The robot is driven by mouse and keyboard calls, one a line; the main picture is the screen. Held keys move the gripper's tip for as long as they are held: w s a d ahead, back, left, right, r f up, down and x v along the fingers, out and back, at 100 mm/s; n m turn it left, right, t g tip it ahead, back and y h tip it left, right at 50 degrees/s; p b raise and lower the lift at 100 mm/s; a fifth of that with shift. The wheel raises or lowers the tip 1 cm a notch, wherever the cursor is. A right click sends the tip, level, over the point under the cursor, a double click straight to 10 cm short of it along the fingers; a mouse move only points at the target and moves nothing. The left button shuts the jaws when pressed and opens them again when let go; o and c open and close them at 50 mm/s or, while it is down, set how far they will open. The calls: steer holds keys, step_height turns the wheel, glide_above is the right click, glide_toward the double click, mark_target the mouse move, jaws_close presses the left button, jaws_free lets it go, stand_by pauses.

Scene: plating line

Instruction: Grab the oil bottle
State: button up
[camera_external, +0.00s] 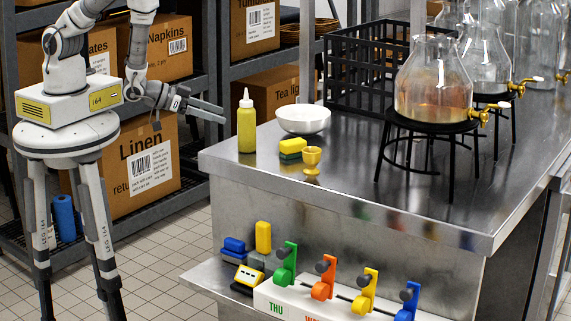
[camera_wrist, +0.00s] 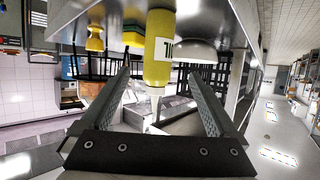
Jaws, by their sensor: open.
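The oil bottle (camera_external: 246,127) is a yellow squeeze bottle with a pale nozzle. It stands upright near the left end of the steel counter. My gripper (camera_external: 224,113) is open and empty, just left of the bottle at about the height of its upper part. In the wrist view, which is turned over, the yellow bottle (camera_wrist: 158,50) hangs nozzle-down ahead of my gripper (camera_wrist: 160,85), roughly in line with the gap between the fingers. The fingers appear apart from the bottle.
Right of the bottle on the counter (camera_external: 355,180) are a white bowl (camera_external: 303,119), a yellow-green sponge (camera_external: 291,148) and a yellow egg cup (camera_external: 312,160). A black crate (camera_external: 365,65) and glass dispensers (camera_external: 433,85) stand further back. Shelves with cardboard boxes (camera_external: 150,160) are behind my arm.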

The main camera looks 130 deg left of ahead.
mark_target(247, 120)
steer(key=shift+f+b+x, duration=0.2)
steer(key=shift+b+x, duration=2.15)
steer(key=shift+b, duration=4.05)
steer(key=shift+w+a, duration=0.2)
steer(key=shift+w+p+x, duration=0.2)
steer(key=shift+p+x, duration=0.1)
steer(key=shift+x, duration=3.15)
steer(key=shift+d+r, duration=0.1)
steer(key=shift+r, duration=0.1)
jaws_close()
